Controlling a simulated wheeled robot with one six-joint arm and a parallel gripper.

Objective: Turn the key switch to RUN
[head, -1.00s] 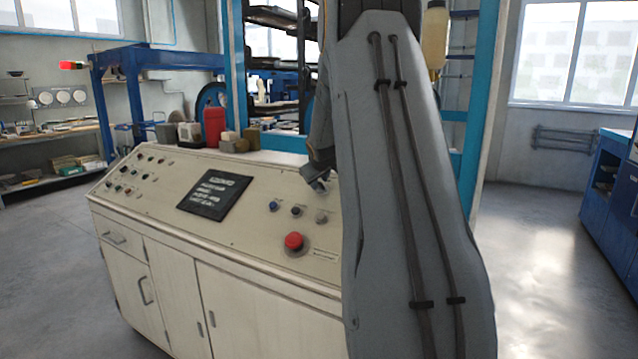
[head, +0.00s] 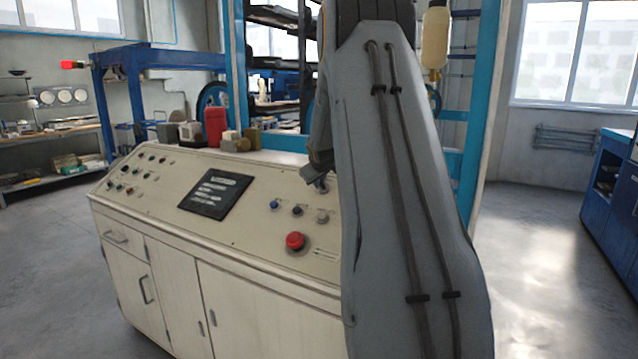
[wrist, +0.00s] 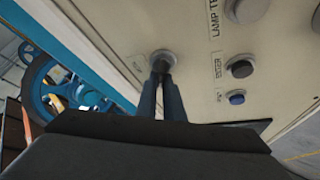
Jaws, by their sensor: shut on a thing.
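The key switch (wrist: 161,58) is a round metal-rimmed fitting on the cream sloped panel, in the upper middle of the wrist view. My gripper (wrist: 163,78) comes up to it from below, its two dark fingers close together and shut on the key at its centre. The fingertips cover most of the key, so I cannot read its angle. A label beside the switch is too small to read. In the head view my gripper (head: 320,182) is at the panel's upper right, partly hidden by my arm.
A red mushroom button (head: 295,241) sits below a blue button (head: 274,205), a black button (head: 297,210) and a grey button (head: 322,216). A dark display (head: 215,193) is further left. Blocks and a red container (head: 215,125) stand on the console top. A blue frame rises behind.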

